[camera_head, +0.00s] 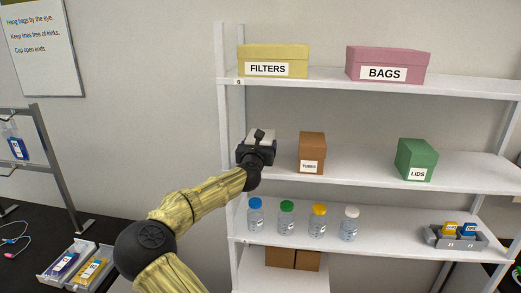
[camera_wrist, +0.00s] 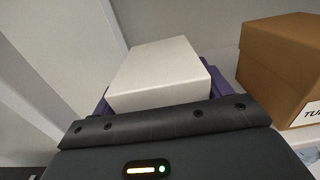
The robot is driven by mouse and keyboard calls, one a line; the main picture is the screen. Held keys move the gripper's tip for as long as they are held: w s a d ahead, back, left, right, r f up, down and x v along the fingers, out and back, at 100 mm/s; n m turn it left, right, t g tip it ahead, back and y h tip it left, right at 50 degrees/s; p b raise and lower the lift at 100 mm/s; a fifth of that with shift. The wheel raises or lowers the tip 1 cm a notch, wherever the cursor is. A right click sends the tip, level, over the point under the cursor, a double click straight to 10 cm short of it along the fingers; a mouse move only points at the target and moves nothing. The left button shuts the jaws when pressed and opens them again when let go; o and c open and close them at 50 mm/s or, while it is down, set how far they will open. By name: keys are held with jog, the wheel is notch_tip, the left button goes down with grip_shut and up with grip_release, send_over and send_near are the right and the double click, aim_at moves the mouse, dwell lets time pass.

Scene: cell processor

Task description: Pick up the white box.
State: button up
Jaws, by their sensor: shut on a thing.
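The white box (camera_wrist: 155,72) is close in front of my gripper in the wrist view, between dark purple finger parts. My gripper (camera_wrist: 160,85) is shut on it. In the head view my gripper (camera_head: 258,146) is at the left end of the middle shelf. A pale part of the white box (camera_head: 262,134) shows behind it, and most of the box is hidden there. I cannot tell whether the box touches the shelf.
A brown TUBES box (camera_head: 312,148) stands close to the right of my gripper, and it fills the right of the wrist view (camera_wrist: 285,60). A green LIDS box (camera_head: 416,157) is farther right. The left shelf post (camera_head: 224,120) is close. Several bottles (camera_head: 287,217) stand below.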

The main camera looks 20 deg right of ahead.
jog(key=shift+r, duration=0.1)
notch_tip(320, 180, up, 10)
jog(key=shift+f+b, duration=0.1)
jog(key=shift+b, duration=0.95)
jog(key=o, duration=0.5)
jog(key=c, duration=0.8)
jog(key=shift+d, duration=0.1)
